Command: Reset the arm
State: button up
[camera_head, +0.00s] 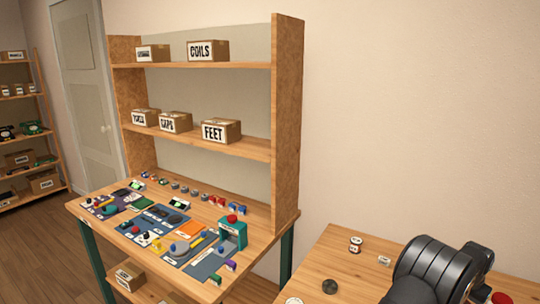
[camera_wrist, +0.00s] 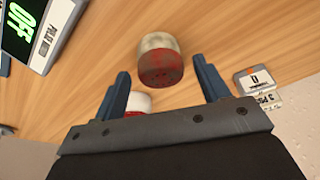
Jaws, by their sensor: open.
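My gripper (camera_wrist: 160,68) shows in the wrist view, its two blue fingers spread wide apart above a wooden surface. It is open and holds nothing that I can see. A round piece with a worn red face and a pale body (camera_wrist: 160,62) lies beyond and between the fingertips, apart from both. A second white and red piece (camera_wrist: 138,103) is partly hidden behind the gripper's front edge. In the head view, my black arm is at the lower right, and my gripper's fingers cannot be made out there.
A workbench (camera_head: 262,240) with mats and many small parts stands left, below shelves of labelled boxes (camera_head: 220,130).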

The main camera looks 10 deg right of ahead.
jog(key=v, duration=1.2)
jog(key=x, duration=1.2)
notch_tip(320, 180, up, 5)
jog(key=shift+d+f, duration=0.1)
jog(key=shift+f, duration=0.05)
jog(key=s+a+r, duration=0.2)
jog(key=s+r, duration=0.5)
jog(key=s, duration=0.5)
jog(key=w+a+f+n, duration=0.1)
jog(key=w+a+f, duration=0.1)
jog(key=w+a, duration=0.6)
jog(key=w+a+f+n, duration=0.2)
jog(key=w+a, duration=0.6)
jog(key=w, duration=1.2)
jog(key=w+a+f+n+t, duration=0.1)
jog(key=w+a+f+n, duration=0.1)
jog(key=w+a, duration=0.7)
jog(key=shift+w+f+y, duration=0.25)
jog(key=shift+w+y, duration=0.05)
jog(key=shift+w, duration=2.15)
